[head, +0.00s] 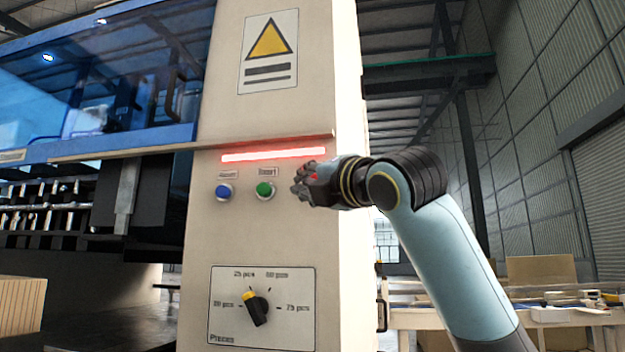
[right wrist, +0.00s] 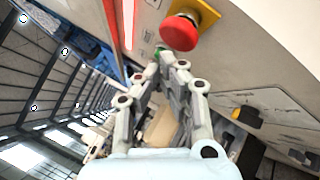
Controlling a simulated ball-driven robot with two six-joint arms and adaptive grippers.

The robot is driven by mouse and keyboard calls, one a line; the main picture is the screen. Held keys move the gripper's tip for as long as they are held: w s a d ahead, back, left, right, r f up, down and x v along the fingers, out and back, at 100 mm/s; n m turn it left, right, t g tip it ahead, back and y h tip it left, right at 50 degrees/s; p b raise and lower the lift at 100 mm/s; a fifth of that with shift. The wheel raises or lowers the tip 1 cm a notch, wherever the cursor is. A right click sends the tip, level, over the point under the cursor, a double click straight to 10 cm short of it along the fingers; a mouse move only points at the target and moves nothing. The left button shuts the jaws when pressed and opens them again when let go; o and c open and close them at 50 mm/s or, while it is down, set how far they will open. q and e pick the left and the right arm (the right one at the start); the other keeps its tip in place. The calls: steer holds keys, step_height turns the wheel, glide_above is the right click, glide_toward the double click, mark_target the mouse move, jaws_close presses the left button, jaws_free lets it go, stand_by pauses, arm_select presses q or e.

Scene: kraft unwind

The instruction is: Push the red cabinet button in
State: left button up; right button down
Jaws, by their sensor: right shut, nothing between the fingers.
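The red button (right wrist: 180,32) is a mushroom-shaped knob on a yellow plate (right wrist: 206,15), standing out from the cabinet face. In the right wrist view it is just beyond my right fingertips, apart from them in the picture. In the head view it is mostly hidden behind my right gripper (head: 299,190), with only small bits of red showing. The right gripper is shut and empty in front of the beige cabinet (head: 225,235); its fingers (right wrist: 165,68) also show in the right wrist view. I cannot tell whether it touches anything. My left gripper is not in view.
A green button (head: 265,189) and a blue button (head: 224,192) sit left of the right gripper. A glowing red strip (head: 270,154) and a thin ledge (head: 190,146) are above. A rotary dial (head: 256,309) is below. A workbench (head: 545,317) stands at right.

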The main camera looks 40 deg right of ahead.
steer(key=shift+s+a, duration=0.35)
steer(key=shift+a, duration=0.05)
steer(key=shift+p, duration=0.3)
steer(key=s+a+b, duration=0.3)
steer(key=b, duration=0.2)
steer(key=shift+s+a, duration=0.1)
steer(key=shift+a, duration=0.3)
stand_by(0.4)
